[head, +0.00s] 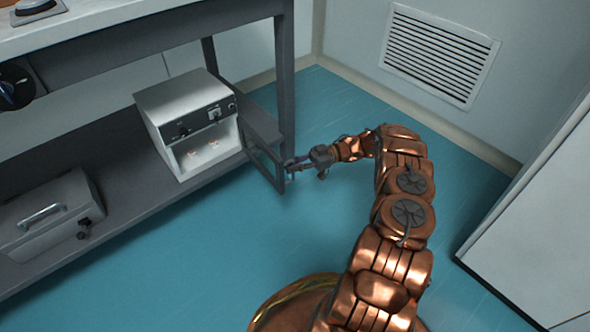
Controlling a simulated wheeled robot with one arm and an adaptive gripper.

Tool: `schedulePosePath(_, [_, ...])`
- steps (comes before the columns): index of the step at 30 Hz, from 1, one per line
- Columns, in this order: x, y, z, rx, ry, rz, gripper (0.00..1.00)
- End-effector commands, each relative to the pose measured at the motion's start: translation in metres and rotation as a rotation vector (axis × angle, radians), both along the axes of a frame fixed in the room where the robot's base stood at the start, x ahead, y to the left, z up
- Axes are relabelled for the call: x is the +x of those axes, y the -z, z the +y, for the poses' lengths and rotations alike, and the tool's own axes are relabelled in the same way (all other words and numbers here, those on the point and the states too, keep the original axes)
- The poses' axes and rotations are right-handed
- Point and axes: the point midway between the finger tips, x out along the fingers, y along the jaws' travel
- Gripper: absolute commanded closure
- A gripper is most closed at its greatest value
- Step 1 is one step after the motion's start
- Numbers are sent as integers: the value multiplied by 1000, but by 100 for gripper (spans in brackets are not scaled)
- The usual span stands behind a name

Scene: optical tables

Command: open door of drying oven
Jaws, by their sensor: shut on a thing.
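The drying oven (178,103) is a white box on the lower shelf of the bench, with dark knobs on its upper front. Its grey framed door (262,135) stands swung open to the right, and the lit inside shows several small pale reddish things. My gripper (289,166) is at the free outer edge of the door, shut on what looks like its handle. The handle itself is mostly hidden by the fingers.
A bench leg (285,75) stands close behind the door. A grey case with a handle (48,218) sits on the shelf at left. A white cabinet (540,230) is at right. Blue floor (460,165) is free between them.

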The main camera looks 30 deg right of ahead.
Motion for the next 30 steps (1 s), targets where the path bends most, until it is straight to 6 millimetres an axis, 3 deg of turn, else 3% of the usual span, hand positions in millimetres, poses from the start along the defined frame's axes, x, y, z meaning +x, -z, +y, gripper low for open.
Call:
schedulePosePath(23, [9, -2, 3, -1, -49, -4, 100])
schedulePosePath(24, [9, -2, 3, -2, -49, -5, 87])
schedulePosePath(30, [7, -1, 2, -1, -48, -3, 66])
